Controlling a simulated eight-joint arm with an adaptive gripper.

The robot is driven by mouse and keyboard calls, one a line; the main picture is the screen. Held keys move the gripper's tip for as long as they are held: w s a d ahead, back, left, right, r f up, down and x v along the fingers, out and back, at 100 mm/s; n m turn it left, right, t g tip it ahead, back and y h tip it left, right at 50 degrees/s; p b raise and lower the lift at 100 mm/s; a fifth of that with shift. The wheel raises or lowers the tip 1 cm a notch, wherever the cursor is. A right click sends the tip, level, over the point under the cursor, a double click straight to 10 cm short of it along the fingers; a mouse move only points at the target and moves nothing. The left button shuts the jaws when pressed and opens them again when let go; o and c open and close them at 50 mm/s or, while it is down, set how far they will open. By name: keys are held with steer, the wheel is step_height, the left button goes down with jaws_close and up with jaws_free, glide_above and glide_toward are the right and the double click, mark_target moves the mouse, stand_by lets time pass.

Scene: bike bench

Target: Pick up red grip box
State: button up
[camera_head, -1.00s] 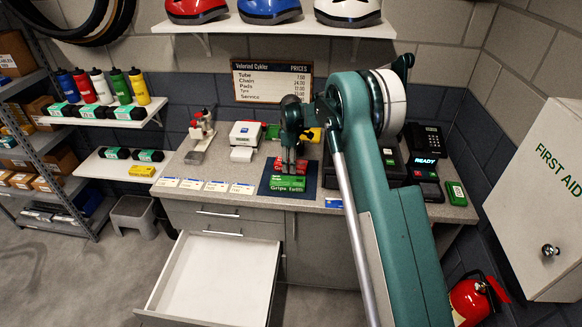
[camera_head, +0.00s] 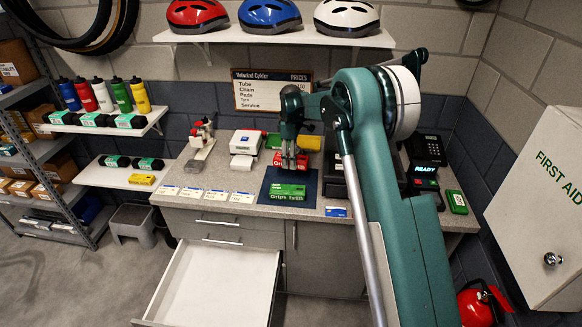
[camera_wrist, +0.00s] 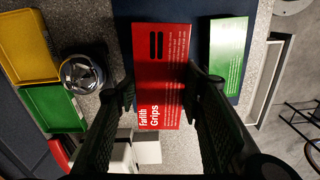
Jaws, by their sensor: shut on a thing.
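The red grip box (camera_head: 293,159), labelled "Grips" in the wrist view (camera_wrist: 162,75), is between the two fingers of my gripper (camera_head: 291,164). In the wrist view the fingers (camera_wrist: 164,90) are shut on its two sides. The box appears raised over the dark blue mat (camera_head: 267,181); the exact height is hard to tell. A green grip box (camera_head: 288,191) lies on the mat in front of it, apart from it, and also shows in the wrist view (camera_wrist: 229,52). My fingers hide part of the red box in the head view.
A white-topped machine (camera_head: 246,142) stands left of the mat. Yellow (camera_head: 308,143) and green (camera_head: 272,141) trays lie behind. A card terminal (camera_head: 424,173) is at the right. Below the counter (camera_head: 215,178), a drawer (camera_head: 220,285) stands open and empty. White price cards line the front edge.

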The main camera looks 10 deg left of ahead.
steer(key=shift+r, duration=1.15)
